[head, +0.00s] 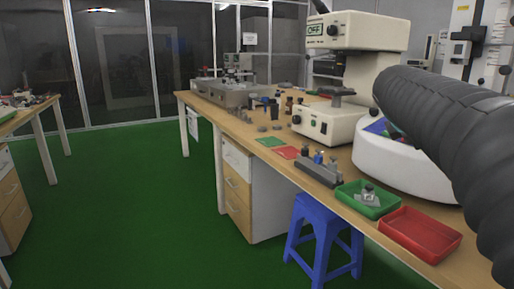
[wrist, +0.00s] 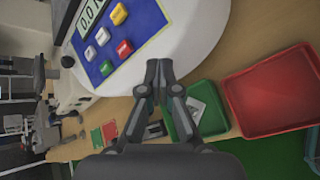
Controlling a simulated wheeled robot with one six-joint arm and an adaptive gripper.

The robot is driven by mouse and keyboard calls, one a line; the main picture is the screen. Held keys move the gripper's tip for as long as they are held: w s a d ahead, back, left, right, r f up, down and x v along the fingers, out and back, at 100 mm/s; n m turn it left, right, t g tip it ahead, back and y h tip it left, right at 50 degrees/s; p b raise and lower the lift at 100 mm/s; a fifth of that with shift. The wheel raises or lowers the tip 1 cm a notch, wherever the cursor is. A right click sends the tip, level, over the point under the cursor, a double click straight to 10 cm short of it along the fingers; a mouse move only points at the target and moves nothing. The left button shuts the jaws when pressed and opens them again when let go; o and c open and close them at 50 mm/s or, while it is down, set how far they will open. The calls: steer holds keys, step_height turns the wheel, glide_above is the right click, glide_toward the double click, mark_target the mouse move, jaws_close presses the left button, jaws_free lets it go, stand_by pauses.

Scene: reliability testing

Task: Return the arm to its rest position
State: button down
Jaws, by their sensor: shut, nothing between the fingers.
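My gripper (wrist: 159,72) shows in the wrist view with its two dark fingers together and nothing between them. It hangs above the bench, near the white machine with a blue button panel (wrist: 112,45). The green tray (wrist: 213,123) lies behind and to the right of the fingers. My arm, in a dark ribbed sleeve, fills the right side of the head view. My gripper is out of sight there.
The wooden bench (head: 236,128) carries a microscope-like machine marked OFF (head: 325,122), a green tray (head: 352,207) holding a small metal part, and an empty red tray (head: 419,235). A blue stool (head: 318,241) stands by the bench. Green floor (head: 120,220) is clear at left.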

steer(key=s+a+f+m+g+y, duration=0.1)
steer(key=s+a+f+m+y, duration=0.7)
steer(key=s+a+f+m, duration=0.8)
steer(key=s+a+f, duration=0.5)
steer(key=s+f, duration=0.3)
steer(key=s, duration=0.1)
steer(key=shift+a+f, duration=0.15)
steer(key=shift+f, duration=0.05)
